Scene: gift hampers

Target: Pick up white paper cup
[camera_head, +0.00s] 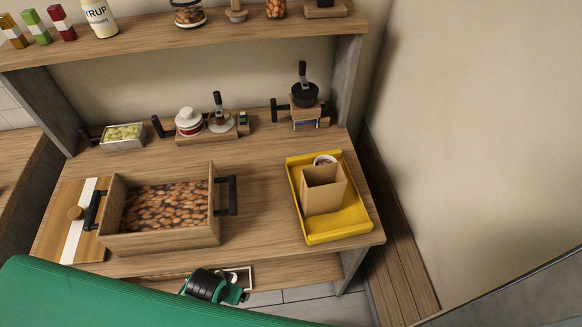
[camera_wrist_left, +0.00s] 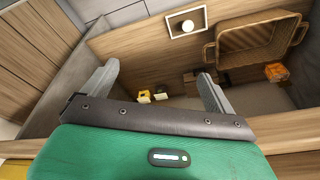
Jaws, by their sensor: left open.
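A white-rimmed round cup (camera_head: 325,159), which looks like the white paper cup, stands in the yellow tray (camera_head: 349,235) on the right of the counter in the head view. A brown open-topped box (camera_head: 322,190) stands in front of it and hides most of it. My left gripper (camera_wrist_left: 157,88) shows in the left wrist view with its two grey fingers wide apart and nothing between them. The cup is not seen in that view. My right gripper is not in view.
A wooden crate of brown pieces (camera_head: 160,239) stands left on the counter; bare counter lies between it and the tray. Small containers line the back under a shelf (camera_head: 140,48). The wrist view shows a wicker basket (camera_wrist_left: 252,58) and a framed white disc (camera_wrist_left: 187,25).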

